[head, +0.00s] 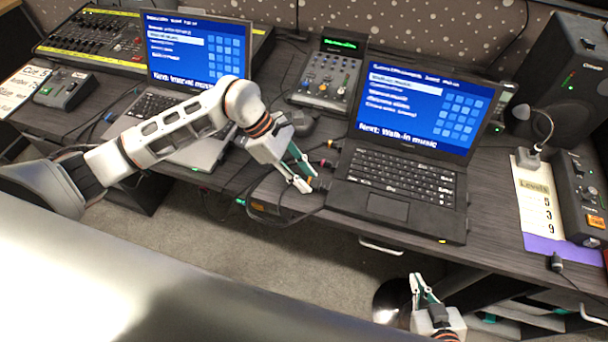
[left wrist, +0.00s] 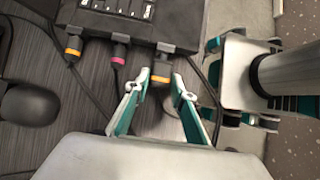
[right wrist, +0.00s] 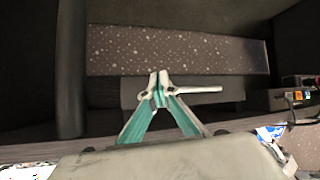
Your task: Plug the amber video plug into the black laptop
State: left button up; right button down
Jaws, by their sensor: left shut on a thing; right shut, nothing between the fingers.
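The black laptop (head: 395,185) stands open on the desk with its screen lit. In the left wrist view its side edge (left wrist: 125,27) runs along the top. My left gripper (head: 306,180) is at the laptop's left side, near its front corner. Two other plugs, one orange-banded (left wrist: 72,45) and one pink-banded (left wrist: 119,45), sit along the same edge. My right gripper (head: 424,288) is shut and empty, low in front of the desk.
A silver laptop (head: 200,155) stands at the left, partly behind my left arm. A small mixer (head: 325,80) and a dark mouse (head: 301,124) lie between the laptops. Cables hang by the desk's front edge. A speaker (head: 562,80) and a control box (head: 580,195) are at the right.

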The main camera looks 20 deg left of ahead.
pick_arm(q)
jog(key=shift+d, duration=0.4)
dwell(0.3)
jog(key=shift+s+d, duration=0.1)
jog(key=shift+d, duration=0.25)
dwell(0.8)
jog(key=o, duration=1.2)
jog(key=shift+d, duration=0.1)
jog(key=shift+a+r, duration=0.2)
jog(key=shift+a, duration=0.1)
jog(key=v, duration=1.1)
jog(key=shift+r, duration=0.2)
